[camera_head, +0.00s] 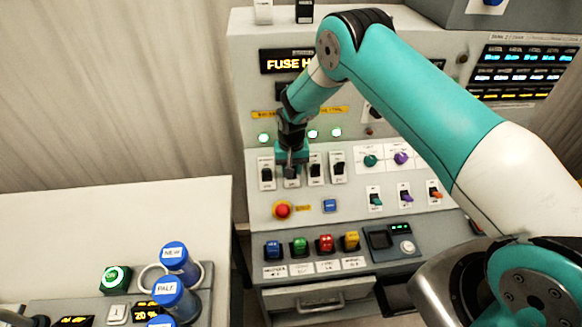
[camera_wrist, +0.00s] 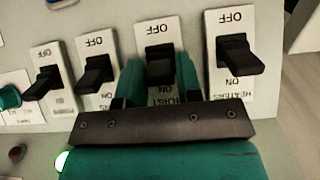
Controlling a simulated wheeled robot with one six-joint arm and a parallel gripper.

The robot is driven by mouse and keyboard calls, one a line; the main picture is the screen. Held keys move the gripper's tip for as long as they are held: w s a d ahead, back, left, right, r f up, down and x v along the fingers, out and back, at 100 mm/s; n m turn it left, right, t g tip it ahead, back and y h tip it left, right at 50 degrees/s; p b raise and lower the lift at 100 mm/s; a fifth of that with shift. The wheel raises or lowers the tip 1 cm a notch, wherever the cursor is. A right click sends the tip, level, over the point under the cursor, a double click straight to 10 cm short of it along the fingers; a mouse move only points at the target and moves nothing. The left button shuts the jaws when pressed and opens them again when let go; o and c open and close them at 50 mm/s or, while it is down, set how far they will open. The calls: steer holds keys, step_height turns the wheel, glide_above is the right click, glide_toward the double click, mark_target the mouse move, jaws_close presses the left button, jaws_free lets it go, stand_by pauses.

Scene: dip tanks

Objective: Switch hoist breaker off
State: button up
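The hoist breaker (camera_wrist: 159,60) is a black toggle on a white plate marked OFF and ON, with HOIST partly readable. In the wrist view its lettering is upside down, with OFF at the top. My gripper (camera_wrist: 160,76) has its teal fingers on either side of this black toggle, very close to it. I cannot tell whether they press on it. In the head view my gripper (camera_head: 291,168) is at the second breaker from the left and hides most of it.
The heaters breaker (camera_wrist: 235,55) stands close on the right in the wrist view, and another breaker (camera_wrist: 97,72) on the left. Below the row in the head view are a red emergency button (camera_head: 283,210) and a blue button (camera_head: 330,205). Bottles (camera_head: 176,297) stand at lower left.

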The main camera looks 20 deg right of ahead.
mark_target(292, 188)
steer(key=c, duration=0.4)
steer(key=shift+c, duration=0.2)
steer(key=t+b, duration=0.1)
steer(key=s+t+b, duration=0.1)
steer(key=shift+a+f+t+b, duration=0.1)
steer(key=shift+f+t+b, duration=0.2)
steer(key=shift+b, duration=0.1)
steer(key=t+b, duration=0.1)
steer(key=b, duration=0.1)
steer(key=f+t+h+b, duration=0.1)
steer(key=t+b, duration=0.1)
steer(key=b, duration=0.1)
steer(key=shift+s+a+f+b, duration=0.1)
steer(key=shift+s+b, duration=0.25)
steer(key=shift+s, duration=0.05)
steer(key=t+b, duration=0.1)
steer(key=b, duration=0.1)
steer(key=t+b, duration=0.1)
steer(key=b, duration=0.2)
steer(key=t+b, duration=0.2)
steer(key=b, duration=0.1)
steer(key=shift+s+f+h, duration=0.35)
steer(key=shift+h, duration=0.05)
steer(key=t+b, duration=0.1)
steer(key=b, duration=0.2)
steer(key=shift+s+r+t+b, duration=0.1)
steer(key=shift+r+t+b, duration=0.15)
steer(key=shift+b, duration=0.45)
